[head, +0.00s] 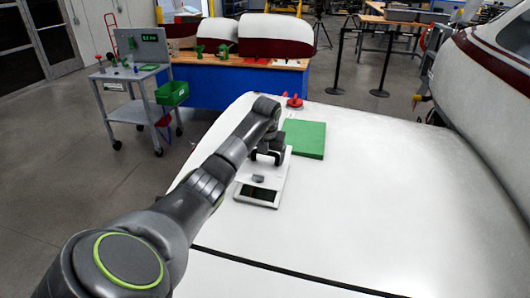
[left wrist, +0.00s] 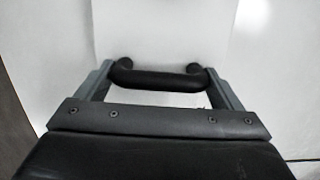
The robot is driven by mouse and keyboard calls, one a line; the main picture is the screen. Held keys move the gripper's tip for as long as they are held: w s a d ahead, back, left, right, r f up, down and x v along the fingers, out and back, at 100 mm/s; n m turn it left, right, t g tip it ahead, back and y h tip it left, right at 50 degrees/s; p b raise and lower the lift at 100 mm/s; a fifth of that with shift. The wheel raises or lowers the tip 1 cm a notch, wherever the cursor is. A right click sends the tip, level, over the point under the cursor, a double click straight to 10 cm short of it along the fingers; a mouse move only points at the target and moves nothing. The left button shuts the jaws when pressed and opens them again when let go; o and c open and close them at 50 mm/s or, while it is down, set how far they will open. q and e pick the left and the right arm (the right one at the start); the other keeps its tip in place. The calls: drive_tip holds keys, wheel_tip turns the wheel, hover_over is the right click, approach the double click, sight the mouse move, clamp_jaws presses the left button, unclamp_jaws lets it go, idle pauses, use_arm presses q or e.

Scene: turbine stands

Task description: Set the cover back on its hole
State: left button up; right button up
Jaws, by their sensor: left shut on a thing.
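The white cover (head: 280,168) is over the wing top, at the near side of the green pad. Its black handle shows across the left wrist view (left wrist: 158,78), with the white cover plate (left wrist: 160,30) behind it. My left gripper (head: 268,155) is shut on this handle. The hole (head: 258,194) shows as a dark rectangle just on the near side of the cover, so the cover does not hide all of it. I cannot tell whether the cover touches the wing. A small grey piece (head: 258,178) shows between gripper and hole. My right gripper is not in view.
A green pad (head: 307,138) lies on the wing (head: 370,190) just beyond the cover. Red objects (head: 294,101) stand at the wing's far edge. The wing is bare to the right. A grey cart (head: 130,85) and a blue workbench (head: 225,85) stand beyond it.

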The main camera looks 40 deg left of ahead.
sight(264, 164)
use_arm(q)
drive_tip(key=shift+s+f+b, duration=0.25)
drive_tip(key=shift+s+b, duration=0.05)
drive_tip(key=shift+b, duration=0.1)
drive_tip(key=shift+f+b, duration=0.3)
drive_tip(key=shift+f, duration=0.1)
drive_tip(key=b+x, duration=0.2)
drive_tip(key=shift+w+f, duration=0.15)
drive_tip(key=shift+f, duration=0.5)
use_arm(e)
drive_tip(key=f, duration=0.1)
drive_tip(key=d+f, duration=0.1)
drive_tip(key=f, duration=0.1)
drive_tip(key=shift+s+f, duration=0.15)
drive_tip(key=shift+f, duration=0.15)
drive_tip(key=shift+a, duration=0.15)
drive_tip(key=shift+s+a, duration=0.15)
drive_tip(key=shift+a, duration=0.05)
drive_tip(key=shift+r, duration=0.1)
